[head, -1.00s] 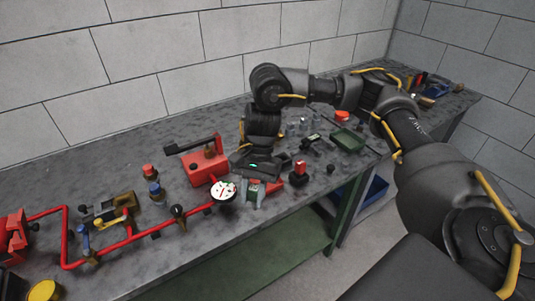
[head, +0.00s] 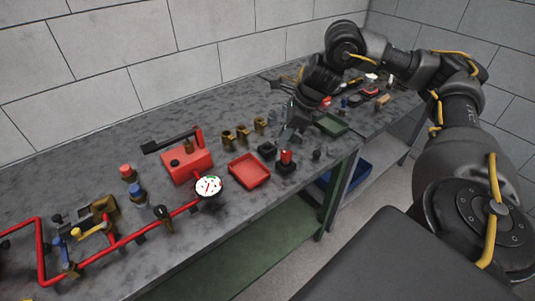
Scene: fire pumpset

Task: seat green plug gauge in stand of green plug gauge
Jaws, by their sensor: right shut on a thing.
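My right gripper (head: 291,133) is shut, its fingers pointing down above the bench behind the red-topped plug. A green thing showed between its fingers earlier, which I take to be the green plug gauge; it cannot be made out clearly now. A small black block (head: 267,149) sits to the left of the gripper, with nothing seen standing in it. It looks like the gauge stand, but I cannot confirm this. Beside it a red-topped plug (head: 286,157) stands upright in another dark block. My left gripper is out of view.
A red tray (head: 249,171) lies empty left of the blocks. Several brass fittings (head: 243,134) stand behind it. A red pump box (head: 187,162), a round dial (head: 208,187) and red piping are farther left. A green tray (head: 331,125) is right of the gripper.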

